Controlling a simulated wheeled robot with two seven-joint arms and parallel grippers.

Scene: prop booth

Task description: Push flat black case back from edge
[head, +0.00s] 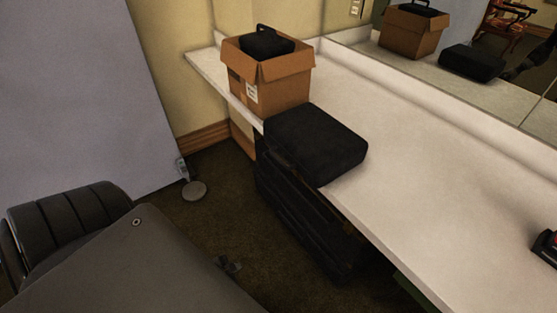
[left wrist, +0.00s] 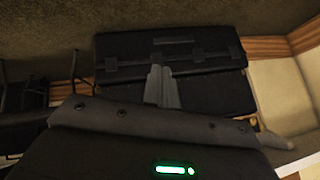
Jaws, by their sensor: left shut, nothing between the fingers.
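The flat black case (head: 316,138) lies on the white counter (head: 410,190) in the head view, and its near side juts slightly past the front edge. I cannot make out the flat case there. My right gripper is not in view.
A cardboard box (head: 268,85) with a black item inside stands just left of the flat case. Black luggage (head: 300,220) is stacked under the counter. A mirror (head: 465,35) backs the counter. A black chair (head: 70,215) stands at left. The counter behind the case is clear.

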